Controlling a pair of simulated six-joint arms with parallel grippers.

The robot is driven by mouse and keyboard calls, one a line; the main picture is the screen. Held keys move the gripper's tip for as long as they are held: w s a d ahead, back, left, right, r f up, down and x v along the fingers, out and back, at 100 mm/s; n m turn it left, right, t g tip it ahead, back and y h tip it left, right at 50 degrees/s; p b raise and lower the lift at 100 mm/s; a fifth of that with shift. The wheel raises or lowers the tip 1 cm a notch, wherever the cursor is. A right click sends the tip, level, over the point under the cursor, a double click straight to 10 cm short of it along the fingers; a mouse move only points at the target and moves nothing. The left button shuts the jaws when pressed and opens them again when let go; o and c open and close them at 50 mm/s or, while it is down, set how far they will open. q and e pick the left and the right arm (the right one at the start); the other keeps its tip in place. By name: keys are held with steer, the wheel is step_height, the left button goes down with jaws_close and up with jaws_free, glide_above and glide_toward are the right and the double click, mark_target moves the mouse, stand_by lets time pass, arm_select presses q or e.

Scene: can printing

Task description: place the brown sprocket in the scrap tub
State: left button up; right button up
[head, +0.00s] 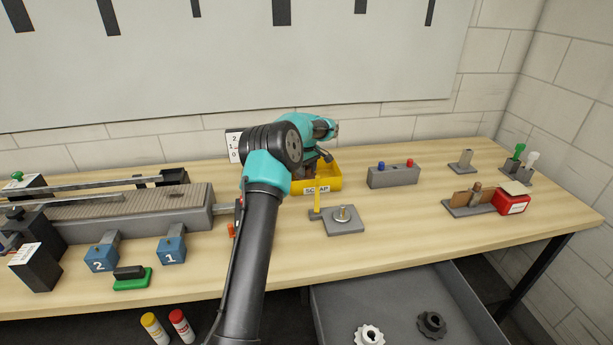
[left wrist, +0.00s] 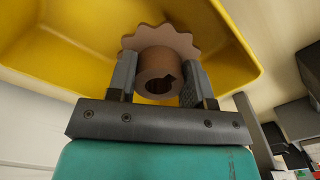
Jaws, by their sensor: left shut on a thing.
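The brown sprocket (left wrist: 160,40) shows in the left wrist view, hub toward the camera. My left gripper (left wrist: 158,74) is shut on its hub, one finger on each side. The yellow scrap tub (left wrist: 232,45) is behind the sprocket in that view, its walls on both sides. In the head view the tub (head: 330,181), labelled SCRAP, stands at the back middle of the table. My left gripper is over it there, partly hidden by my arm, and I cannot make out the sprocket. Whether the sprocket touches the tub is not clear. My right gripper is not in view.
A grey block with a metal post (head: 343,218) and a yellow upright stand in front of the tub. A grey button box (head: 393,175) is to its right. A long grey conveyor (head: 150,215) lies left. An open drawer (head: 345,305) holds white and black gears.

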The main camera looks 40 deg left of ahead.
arm_select(q)
steer(key=shift+f, duration=1.35)
steer(key=shift+f, duration=0.1)
steer(key=o, duration=1)
step_height(320, 180, up, 12)
steer(key=shift+r, duration=0.1)
